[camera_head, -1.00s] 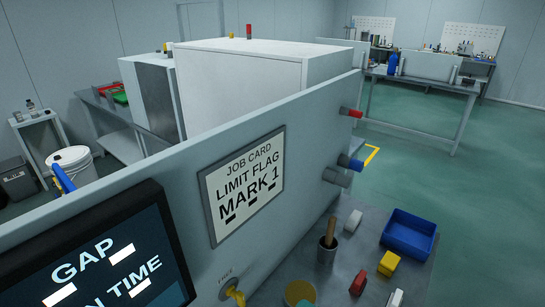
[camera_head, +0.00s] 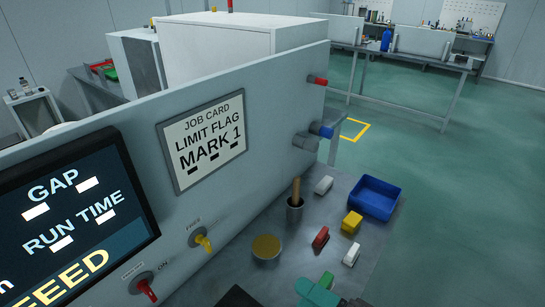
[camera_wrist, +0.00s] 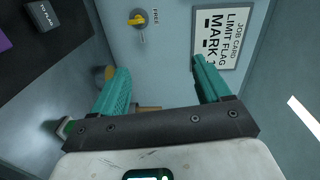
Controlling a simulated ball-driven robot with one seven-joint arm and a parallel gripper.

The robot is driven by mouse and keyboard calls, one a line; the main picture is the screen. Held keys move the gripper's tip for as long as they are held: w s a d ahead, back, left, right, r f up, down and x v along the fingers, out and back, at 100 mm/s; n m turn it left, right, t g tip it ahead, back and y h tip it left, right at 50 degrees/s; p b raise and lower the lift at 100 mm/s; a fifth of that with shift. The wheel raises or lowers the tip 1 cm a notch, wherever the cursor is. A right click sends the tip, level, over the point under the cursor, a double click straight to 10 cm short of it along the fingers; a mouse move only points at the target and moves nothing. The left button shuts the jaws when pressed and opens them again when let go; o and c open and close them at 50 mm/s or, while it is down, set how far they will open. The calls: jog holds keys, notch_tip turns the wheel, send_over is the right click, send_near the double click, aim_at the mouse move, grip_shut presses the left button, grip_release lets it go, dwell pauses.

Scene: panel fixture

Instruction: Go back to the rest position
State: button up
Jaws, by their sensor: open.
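My gripper (camera_wrist: 160,78) shows in the wrist view with its two teal fingers spread wide and nothing between them. The panel face, with the job card (camera_wrist: 222,35) and a yellow knob (camera_wrist: 138,18) marked FREE, lies beyond the fingers. In the head view a teal part of my gripper (camera_head: 318,291) shows at the bottom edge, above the bench in front of the panel (camera_head: 285,110). The rest of my arm is mostly out of that view.
The bench (camera_head: 335,240) holds a blue bin (camera_head: 374,198), a cup with a wooden handle (camera_head: 295,203), a round tan-topped pot (camera_head: 266,247) and small red, yellow and white blocks. A red knob (camera_head: 147,290) and a screen (camera_head: 70,220) are on the panel. Open floor lies at right.

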jog(key=s+d+f+n+g+h, duration=0.35)
jog(key=d+f+h, duration=0.3)
jog(key=d, duration=0.25)
jog(key=s+d+f+n+g+h, duration=0.2)
jog(key=s+d+f+n+h, duration=0.15)
jog(key=d+f+h, duration=0.45)
jog(key=s+d+f+g+b, duration=0.3)
jog(key=s+f+b, duration=0.4)
jog(key=s+f, duration=0.4)
jog(key=shift+s+d+f+m+g+y+b, duration=0.25)
jog(key=shift+s+d+m+g+y+b, duration=0.1)
jog(key=shift+s+g, duration=0.2)
